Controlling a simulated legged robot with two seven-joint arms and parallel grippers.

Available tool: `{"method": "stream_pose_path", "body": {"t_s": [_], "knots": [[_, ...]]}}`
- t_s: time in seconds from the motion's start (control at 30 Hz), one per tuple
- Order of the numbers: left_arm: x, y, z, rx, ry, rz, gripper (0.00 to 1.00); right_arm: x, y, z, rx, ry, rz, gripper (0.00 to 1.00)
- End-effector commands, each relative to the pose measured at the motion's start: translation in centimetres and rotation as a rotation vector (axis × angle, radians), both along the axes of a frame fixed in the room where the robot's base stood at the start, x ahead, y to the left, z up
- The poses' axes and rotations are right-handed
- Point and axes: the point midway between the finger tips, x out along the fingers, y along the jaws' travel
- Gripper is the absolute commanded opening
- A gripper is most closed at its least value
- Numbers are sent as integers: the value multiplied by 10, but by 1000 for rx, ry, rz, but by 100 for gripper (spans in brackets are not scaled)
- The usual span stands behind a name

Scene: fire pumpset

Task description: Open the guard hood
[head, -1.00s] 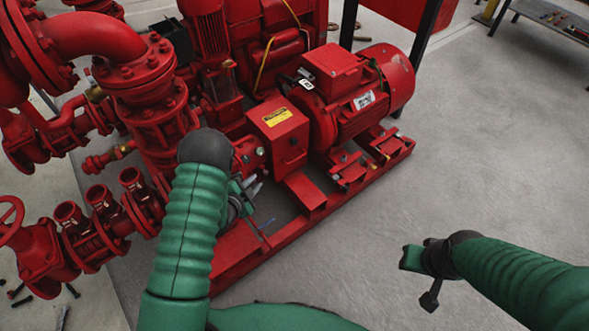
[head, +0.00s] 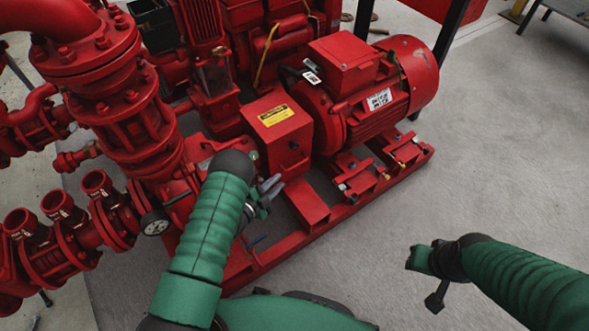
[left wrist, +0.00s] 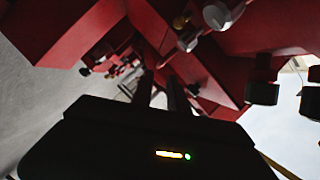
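The guard hood (head: 277,128) is a red box with a yellow warning label on its sloped top and a small dark handle on its front face. It is closed down between the pump and the motor. My left gripper (head: 270,187) is just in front of and below the hood, apart from it and empty. In the left wrist view its two dark fingers (left wrist: 161,92) stand with a gap between them. Red machine parts fill that view, and I cannot tell which is the hood. My right gripper (head: 425,275) is over bare floor at the right; its fingers are unclear.
The red motor (head: 375,90) is right of the hood. Red pipework (head: 110,120) with flanges and a gauge (head: 154,223) stands at the left. The red base rail (head: 330,215) runs below the hood. The grey floor (head: 500,150) at the right is clear.

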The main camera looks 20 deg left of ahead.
Motion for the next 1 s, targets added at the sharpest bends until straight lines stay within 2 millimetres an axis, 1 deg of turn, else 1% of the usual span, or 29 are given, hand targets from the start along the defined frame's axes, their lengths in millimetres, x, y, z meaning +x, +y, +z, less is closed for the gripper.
{"method": "stream_pose_path", "body": {"t_s": [0.03, 0.2, 0.3, 0.4, 0.53, 0.77, 0.87, 0.9, 0.93, 1.0], "knots": [[13, -4, -9, 1, -5, -2, 20, 0, 0, -13, 0, 0, 0, 33], [54, -18, -18, 2, -4, -1, 20, 0, 0, -34, 0, 0, 0, 33], [74, -25, -22, 0, -2, 0, 20, 0, 0, -43, 0, 0, 0, 33], [88, -29, -24, 0, -3, -1, 20, 0, 0, -49, 0, 0, 0, 33], [97, -32, -23, -1, -1, 1, 20, 0, 0, -51, 0, 0, 0, 33], [97, -32, -22, -1, 1, 1, 20, 0, 0, -50, 0, 0, 0, 33], [97, -32, -23, -1, 1, 1, 8, 0, 0, -50, 0, 0, 0, 33], [97, -32, -23, -1, 1, 1, 3, 0, 0, -50, 0, 0, 0, 33], [97, -32, -23, -1, 1, 1, 0, 0, 0, -50, 0, 0, 0, 33], [97, -32, -23, 0, 2, 1, 0, 0, 0, -50, 0, 0, 0, 33]]}}
